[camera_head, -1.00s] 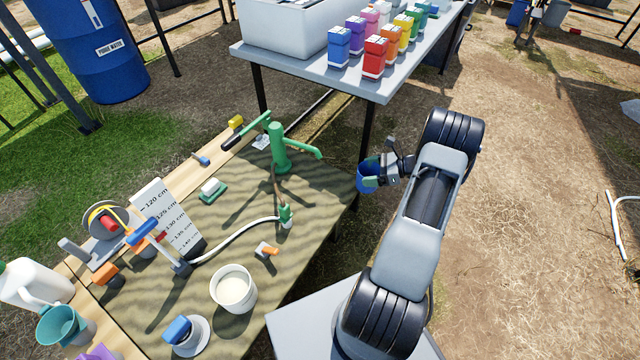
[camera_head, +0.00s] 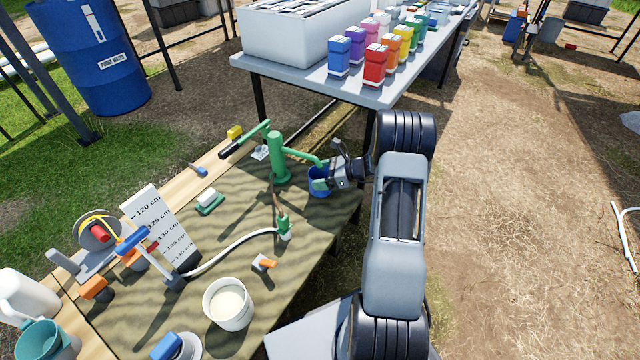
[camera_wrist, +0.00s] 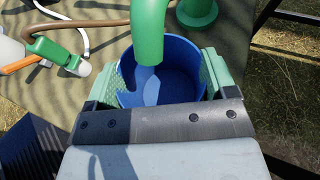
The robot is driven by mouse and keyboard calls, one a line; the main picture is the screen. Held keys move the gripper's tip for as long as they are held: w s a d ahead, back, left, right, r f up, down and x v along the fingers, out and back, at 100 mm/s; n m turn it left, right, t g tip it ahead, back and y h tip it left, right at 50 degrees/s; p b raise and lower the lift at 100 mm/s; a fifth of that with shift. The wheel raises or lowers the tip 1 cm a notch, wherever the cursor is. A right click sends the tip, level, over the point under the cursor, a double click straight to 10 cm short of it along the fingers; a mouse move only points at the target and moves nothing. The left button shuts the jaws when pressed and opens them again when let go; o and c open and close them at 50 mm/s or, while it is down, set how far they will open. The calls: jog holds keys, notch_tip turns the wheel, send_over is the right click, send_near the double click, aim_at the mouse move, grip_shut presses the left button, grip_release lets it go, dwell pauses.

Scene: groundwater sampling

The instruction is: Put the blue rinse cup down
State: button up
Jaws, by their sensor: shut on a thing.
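The blue rinse cup (camera_head: 320,186) is upright under the spout end of the green hand pump (camera_head: 279,158), near the right edge of the mat-covered table. My gripper (camera_head: 322,180) is shut on the cup from the right. In the wrist view the blue cup (camera_wrist: 176,88) sits between my two green-padded fingers, and the pump's green spout (camera_wrist: 148,40) reaches over its opening. The inside looks blue, with a lighter patch. I cannot tell whether the cup's base touches the table.
A white hose (camera_head: 235,246) runs to a green fitting (camera_head: 284,227).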

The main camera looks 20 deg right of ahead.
jog(key=shift+w+a+f+b, duration=0.1)
jog(key=shift+a+f+b, duration=0.1)
jog(key=shift+f+b, duration=1.15)
jog(key=shift+f+p, duration=0.35)
jog(key=shift+f, duration=0.1)
jog(key=shift+f, duration=0.15)
jog(key=o, duration=0.8)
jog(key=shift+o, duration=0.2)
